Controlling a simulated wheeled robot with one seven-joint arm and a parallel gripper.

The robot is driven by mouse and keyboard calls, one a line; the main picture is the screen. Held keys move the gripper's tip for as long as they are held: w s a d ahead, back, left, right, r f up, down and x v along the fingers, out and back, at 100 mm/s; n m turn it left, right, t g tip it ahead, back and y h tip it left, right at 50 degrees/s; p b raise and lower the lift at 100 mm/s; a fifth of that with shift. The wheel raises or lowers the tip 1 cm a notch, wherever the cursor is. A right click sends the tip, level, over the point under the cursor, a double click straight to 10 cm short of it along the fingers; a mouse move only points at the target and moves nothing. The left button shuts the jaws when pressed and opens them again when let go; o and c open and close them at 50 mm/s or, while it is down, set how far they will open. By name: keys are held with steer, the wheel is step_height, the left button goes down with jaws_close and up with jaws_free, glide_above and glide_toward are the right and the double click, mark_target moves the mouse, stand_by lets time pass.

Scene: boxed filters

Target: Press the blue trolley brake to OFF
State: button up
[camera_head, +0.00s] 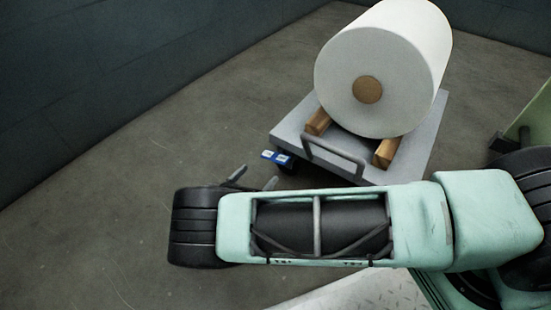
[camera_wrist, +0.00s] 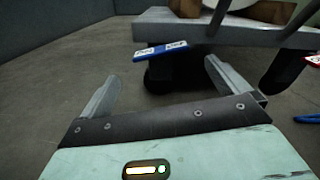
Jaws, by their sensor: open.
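The blue brake pedal (camera_head: 276,157) with white labels sticks out at the near-left corner of the grey trolley (camera_head: 290,128). It also shows in the wrist view (camera_wrist: 160,51), tilted, above a dark caster wheel (camera_wrist: 168,75); its lettering is too small to read. My gripper (camera_head: 255,178) is open and empty, just in front of and slightly left of the pedal in the head view. In the wrist view my two fingers (camera_wrist: 160,72) are spread, with the pedal beyond and between their tips. No contact with the pedal is visible.
A large white roll (camera_head: 365,80) rests on wooden blocks (camera_head: 388,152) on the trolley. A grey bar handle (camera_head: 335,158) stands at its near edge. A red labelled piece (camera_wrist: 313,60) and a blue piece (camera_wrist: 307,119) are at the right of the wrist view. Floor to the left is clear.

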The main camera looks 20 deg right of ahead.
mark_target(271, 160)
steer(key=b+x, duration=0.3)
steer(key=x, duration=0.6)
steer(key=shift+w+d+f, duration=0.1)
steer(key=shift+w+d, duration=0.1)
steer(key=shift+d, duration=0.05)
steer(key=shift+w+d, duration=0.4)
steer(key=shift+d, duration=0.1)
steer(key=c, duration=0.7)
